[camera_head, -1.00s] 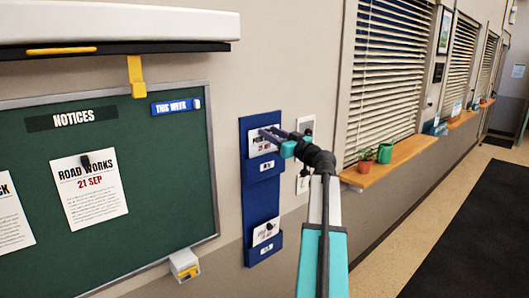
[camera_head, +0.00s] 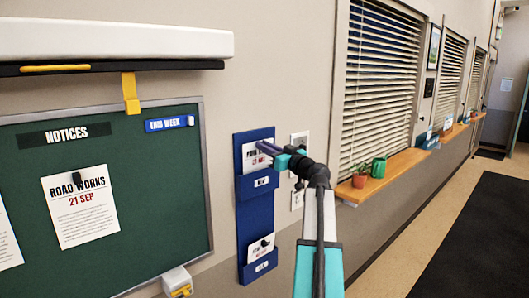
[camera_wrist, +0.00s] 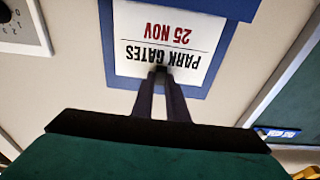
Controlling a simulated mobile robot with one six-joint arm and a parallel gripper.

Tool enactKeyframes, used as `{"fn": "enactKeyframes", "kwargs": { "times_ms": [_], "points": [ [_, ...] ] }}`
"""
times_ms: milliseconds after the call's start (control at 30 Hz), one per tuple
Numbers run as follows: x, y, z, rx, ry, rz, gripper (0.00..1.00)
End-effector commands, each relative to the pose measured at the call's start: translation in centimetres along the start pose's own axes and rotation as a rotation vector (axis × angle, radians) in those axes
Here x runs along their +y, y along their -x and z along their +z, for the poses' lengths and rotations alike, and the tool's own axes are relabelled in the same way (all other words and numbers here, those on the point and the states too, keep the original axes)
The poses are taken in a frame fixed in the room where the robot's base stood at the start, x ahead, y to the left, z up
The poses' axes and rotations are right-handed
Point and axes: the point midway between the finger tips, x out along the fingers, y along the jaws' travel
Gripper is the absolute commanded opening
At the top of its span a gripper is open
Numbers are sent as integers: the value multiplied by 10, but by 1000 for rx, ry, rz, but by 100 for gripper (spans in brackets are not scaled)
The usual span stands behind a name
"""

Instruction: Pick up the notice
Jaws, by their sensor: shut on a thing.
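A white notice (camera_head: 251,160) stands in the upper pocket of a blue wall rack (camera_head: 242,215). In the wrist view, which is upside down, the notice (camera_wrist: 165,30) reads "PARK GATES 25 NOV" in black and red. My gripper (camera_head: 266,149) is in front of the notice. In the wrist view my gripper's (camera_wrist: 161,74) two dark fingers are close together on a small black piece at the notice's edge. How far the notice sits in the pocket is hard to tell.
A second notice (camera_head: 261,246) sits in the lower pocket. A green board (camera_head: 150,215) on the left carries a "ROAD WORKS" notice (camera_head: 80,210). A wooden sill (camera_head: 395,175) with a plant pot (camera_head: 359,181) and a green can (camera_head: 378,167) projects at the right.

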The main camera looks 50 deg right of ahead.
Motion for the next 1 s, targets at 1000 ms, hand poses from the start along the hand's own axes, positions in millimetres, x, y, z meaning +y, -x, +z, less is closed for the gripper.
{"fn": "enactKeyframes", "kwargs": {
  "times_ms": [1000],
  "points": [
    [2,-25,-158,2,4,1,0]
  ]
}}
